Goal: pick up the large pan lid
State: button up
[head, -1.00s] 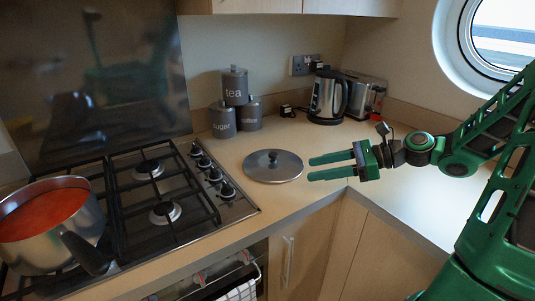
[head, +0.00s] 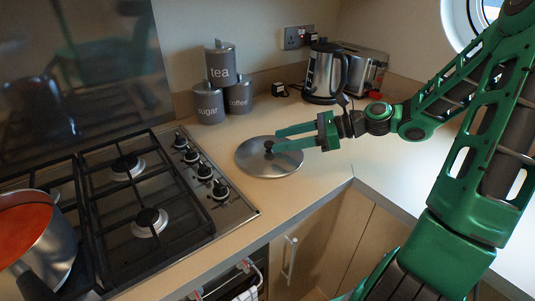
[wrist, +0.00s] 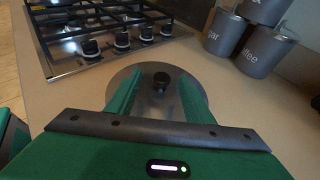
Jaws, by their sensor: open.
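The large pan lid (head: 262,162) is a flat, round grey metal disc with a dark knob (head: 269,146). It lies on the counter just right of the hob, and it also shows in the wrist view (wrist: 158,107). My green gripper (head: 272,139) is open and empty over the lid. In the wrist view the two fingers (wrist: 158,85) reach over the disc on either side, with the knob (wrist: 161,80) between their tips and slightly beyond. Whether the fingers touch the lid is hard to tell.
The gas hob (head: 130,200) holds a pot of red soup (head: 40,240) at left. Tea, sugar and coffee canisters (head: 222,65) stand behind the lid. A kettle (head: 325,75) and toaster (head: 362,72) stand at the back right. The right-hand counter is mostly clear.

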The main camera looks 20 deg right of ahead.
aim_at(269, 143)
jog(key=shift+f+x, duration=0.1)
jog(key=shift+x, duration=1.2)
jog(key=shift+f+x, duration=0.15)
jog(key=shift+x, duration=1.15)
jog(key=shift+w+d, duration=0.15)
jog(key=shift+w, duration=0.05)
jog(key=shift+c, duration=0.3)
grip_shut()
jog(key=shift+r, duration=0.15)
